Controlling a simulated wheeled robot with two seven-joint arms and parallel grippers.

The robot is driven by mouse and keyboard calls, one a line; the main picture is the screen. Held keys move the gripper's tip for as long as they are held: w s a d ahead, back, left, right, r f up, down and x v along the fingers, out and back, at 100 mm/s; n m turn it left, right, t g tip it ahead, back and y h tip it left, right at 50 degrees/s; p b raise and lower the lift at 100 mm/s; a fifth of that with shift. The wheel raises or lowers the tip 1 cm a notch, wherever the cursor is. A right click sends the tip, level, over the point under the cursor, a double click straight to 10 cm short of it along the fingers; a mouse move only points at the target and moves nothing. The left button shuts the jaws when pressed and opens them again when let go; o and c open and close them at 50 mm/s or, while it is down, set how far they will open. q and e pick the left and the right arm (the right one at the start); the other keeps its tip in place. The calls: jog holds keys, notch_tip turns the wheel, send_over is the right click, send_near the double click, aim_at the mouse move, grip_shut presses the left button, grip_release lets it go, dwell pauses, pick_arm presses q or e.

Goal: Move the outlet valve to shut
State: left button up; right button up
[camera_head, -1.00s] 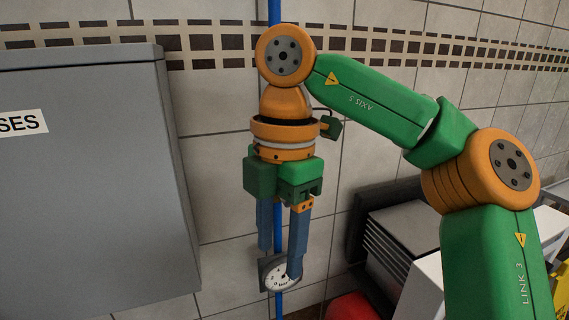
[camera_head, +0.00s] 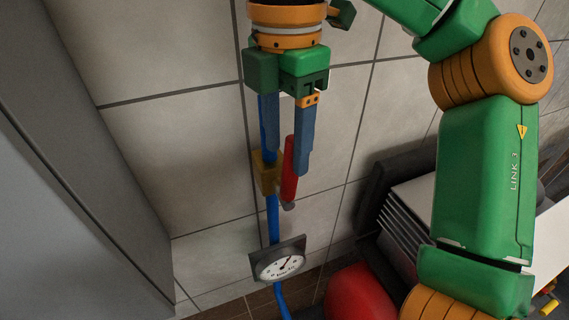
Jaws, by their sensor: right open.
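The valve has a yellow body (camera_head: 266,176) on the blue vertical pipe (camera_head: 272,218) in the head view. Its red handle (camera_head: 290,172) points roughly along the pipe, slightly tilted, with a grey end at the bottom. My right gripper (camera_head: 287,163) points down in front of the wall, open, with its two blue-grey fingers apart. In the picture the left finger overlaps the pipe above the valve body, and the right finger partly overlaps the handle. I cannot tell whether the fingers touch the handle. My left gripper is not in view.
A round gauge (camera_head: 281,264) on a dark square plate sits on the pipe below the valve. A grey cabinet (camera_head: 85,190) fills the left side. A red rounded object (camera_head: 361,294) and a dark and white stacked unit (camera_head: 402,215) stand at lower right. The tiled wall is behind.

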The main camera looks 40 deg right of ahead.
aim_at(286, 179)
jog(key=f, duration=0.5)
jog(key=shift+s+a+f, duration=0.15)
jog(key=shift+s+f, duration=0.05)
jog(key=shift+f, duration=0.2)
jog(key=shift+w+f, duration=0.1)
jog(key=shift+f, duration=0.1)
jog(key=shift+r, duration=0.1)
grip_shut()
dwell(0.6)
